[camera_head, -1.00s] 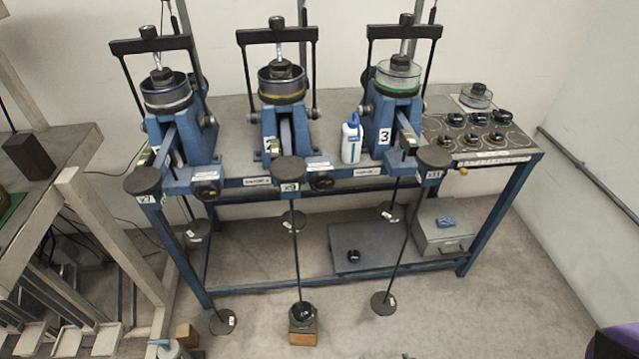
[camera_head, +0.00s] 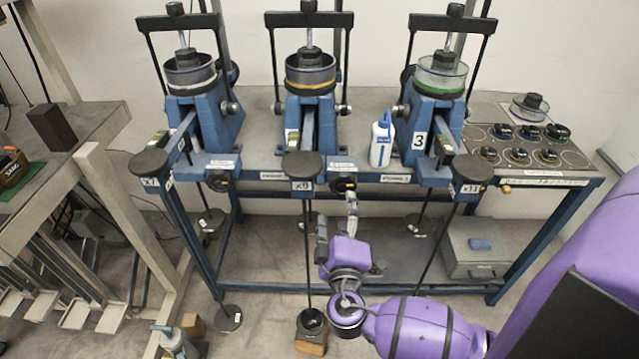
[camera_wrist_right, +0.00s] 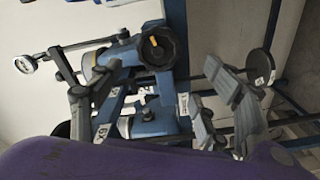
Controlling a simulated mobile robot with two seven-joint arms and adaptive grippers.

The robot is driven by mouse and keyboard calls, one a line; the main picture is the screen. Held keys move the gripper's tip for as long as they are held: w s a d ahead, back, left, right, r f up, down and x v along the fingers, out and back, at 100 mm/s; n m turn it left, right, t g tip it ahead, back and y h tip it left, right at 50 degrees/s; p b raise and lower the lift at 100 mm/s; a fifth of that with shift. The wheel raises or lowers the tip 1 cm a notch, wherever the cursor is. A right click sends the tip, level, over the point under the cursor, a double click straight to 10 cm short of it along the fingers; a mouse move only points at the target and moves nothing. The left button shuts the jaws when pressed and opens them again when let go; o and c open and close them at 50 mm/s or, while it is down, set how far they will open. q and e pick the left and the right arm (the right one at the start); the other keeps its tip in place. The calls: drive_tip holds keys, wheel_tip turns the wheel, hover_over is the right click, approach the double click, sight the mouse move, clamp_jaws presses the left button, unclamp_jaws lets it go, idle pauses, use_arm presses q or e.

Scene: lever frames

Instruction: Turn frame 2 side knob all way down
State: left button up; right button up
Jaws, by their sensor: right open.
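The frame 2 side knob (camera_head: 344,184) is a dark round knob on the front rail, right of the middle frame's foot. In the right wrist view the black knob (camera_wrist_right: 158,45) shows a ridged rim and a yellow mark, seen between and beyond my fingers. Frame 2 (camera_head: 311,110) is the blue middle frame with a yellow-banded cylinder. My right gripper (camera_head: 337,222) is open, in front of and below the knob. Its spread fingers also show in the right wrist view (camera_wrist_right: 158,105), with no visible contact on the knob. My left gripper is out of view.
A hanging rod with a round black top (camera_head: 301,164) stands close left of my gripper. A white bottle (camera_head: 381,140) stands between frames 2 and 3. Another knob (camera_head: 218,181) is on the rail to the left. A grey box (camera_head: 475,250) sits on the lower shelf.

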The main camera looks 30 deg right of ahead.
sight(343, 187)
drive_tip(key=shift+m+h, duration=0.3)
drive_tip(key=x, duration=0.4)
drive_tip(key=b+x, duration=0.1)
drive_tip(key=x, duration=0.4)
drive_tip(key=shift+s+d+f, duration=0.1)
drive_tip(key=shift+d, duration=0.25)
drive_tip(key=shift+w+d, duration=0.1)
drive_tip(key=shift+w, duration=0.1)
drive_tip(key=shift+c, duration=0.6)
drive_tip(key=c, duration=1.4)
